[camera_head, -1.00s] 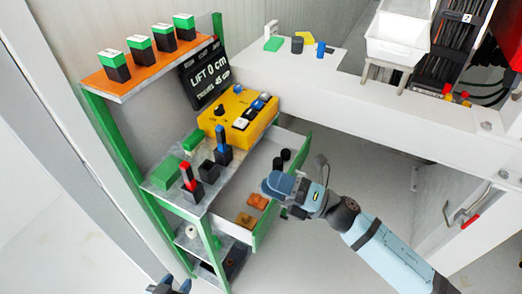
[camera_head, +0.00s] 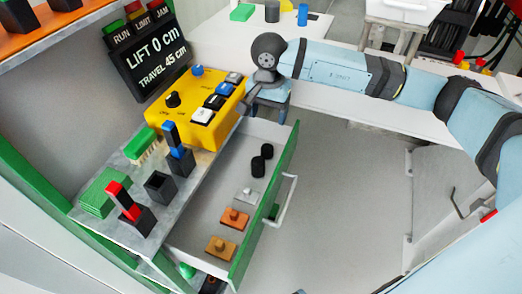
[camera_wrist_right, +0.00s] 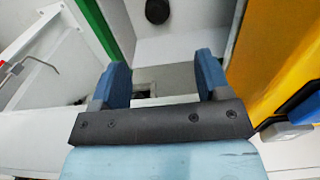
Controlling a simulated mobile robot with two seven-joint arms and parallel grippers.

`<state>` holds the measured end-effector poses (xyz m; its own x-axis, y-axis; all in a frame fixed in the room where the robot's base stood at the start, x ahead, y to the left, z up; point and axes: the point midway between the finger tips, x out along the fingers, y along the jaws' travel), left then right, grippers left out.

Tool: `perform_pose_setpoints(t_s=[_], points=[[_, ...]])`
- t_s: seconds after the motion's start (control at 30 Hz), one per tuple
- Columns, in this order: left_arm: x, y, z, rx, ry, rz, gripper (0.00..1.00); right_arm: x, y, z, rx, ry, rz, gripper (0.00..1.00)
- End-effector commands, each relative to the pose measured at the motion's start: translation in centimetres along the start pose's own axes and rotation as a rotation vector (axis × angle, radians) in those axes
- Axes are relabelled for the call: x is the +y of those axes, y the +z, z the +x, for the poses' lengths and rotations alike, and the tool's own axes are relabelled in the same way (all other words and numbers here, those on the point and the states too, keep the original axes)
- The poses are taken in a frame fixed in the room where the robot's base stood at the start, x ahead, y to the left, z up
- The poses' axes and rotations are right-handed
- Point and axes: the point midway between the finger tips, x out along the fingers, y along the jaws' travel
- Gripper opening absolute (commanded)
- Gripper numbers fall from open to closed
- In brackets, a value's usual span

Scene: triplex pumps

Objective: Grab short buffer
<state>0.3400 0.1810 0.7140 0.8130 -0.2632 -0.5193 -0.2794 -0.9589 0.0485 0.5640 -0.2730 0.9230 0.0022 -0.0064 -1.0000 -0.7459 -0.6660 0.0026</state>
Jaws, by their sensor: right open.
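Two black round pieces stand in the open drawer (camera_head: 283,190), a rear one (camera_head: 267,151) and a nearer one (camera_head: 258,167). They look like buffers; I cannot tell for sure which is the short one. My right gripper (camera_head: 262,103) is above the drawer's back end, beside the yellow control box, partly hidden by its own wrist. In the right wrist view its blue fingers (camera_wrist_right: 163,78) are apart with nothing held between them. A black round piece (camera_wrist_right: 158,11) shows beyond the fingers at the top. My left gripper is out of view.
The yellow control box (camera_head: 190,115) stands close left of my right gripper. The drawer also holds orange blocks (camera_head: 221,247) and a grey piece (camera_head: 243,196). A handle (camera_head: 284,215) sticks out from its green front. Red and blue tools stand on the shelf.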

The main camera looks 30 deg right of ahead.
Motion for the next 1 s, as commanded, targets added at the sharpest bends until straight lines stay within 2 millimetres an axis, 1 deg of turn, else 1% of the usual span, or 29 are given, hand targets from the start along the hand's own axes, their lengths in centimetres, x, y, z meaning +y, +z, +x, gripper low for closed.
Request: perform_pose_setpoints(t_s=[0.03,0.23,0.33,0.4,0.57,0.67,0.83,0.9,1.0], points=[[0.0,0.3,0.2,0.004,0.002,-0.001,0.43,0.0,0.1,1.1,-0.003,0.002,0.0,0.7],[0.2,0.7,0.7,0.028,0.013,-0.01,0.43,0.0,0.2,5.2,-0.005,0.0,0.0,0.7],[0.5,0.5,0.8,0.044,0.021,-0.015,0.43,0.0,0.3,7.0,-0.007,0.0,0.0,0.7],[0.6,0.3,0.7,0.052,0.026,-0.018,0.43,-0.1,0.2,7.6,-0.006,-0.002,0.0,0.7],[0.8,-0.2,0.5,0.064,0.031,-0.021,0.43,0.0,0.3,8.4,-0.006,-0.002,0.0,0.7],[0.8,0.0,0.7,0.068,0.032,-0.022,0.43,0.1,0.6,9.8,-0.008,0.0,0.0,0.7],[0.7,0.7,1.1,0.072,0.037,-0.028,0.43,0.2,0.7,12.5,-0.008,-0.001,0.001,0.7],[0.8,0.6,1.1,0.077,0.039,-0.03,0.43,0.2,0.7,13.0,-0.007,-0.002,0.001,0.7],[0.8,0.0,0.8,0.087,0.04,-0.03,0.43,0.2,0.7,13.0,-0.006,-0.003,0.001,0.7]])
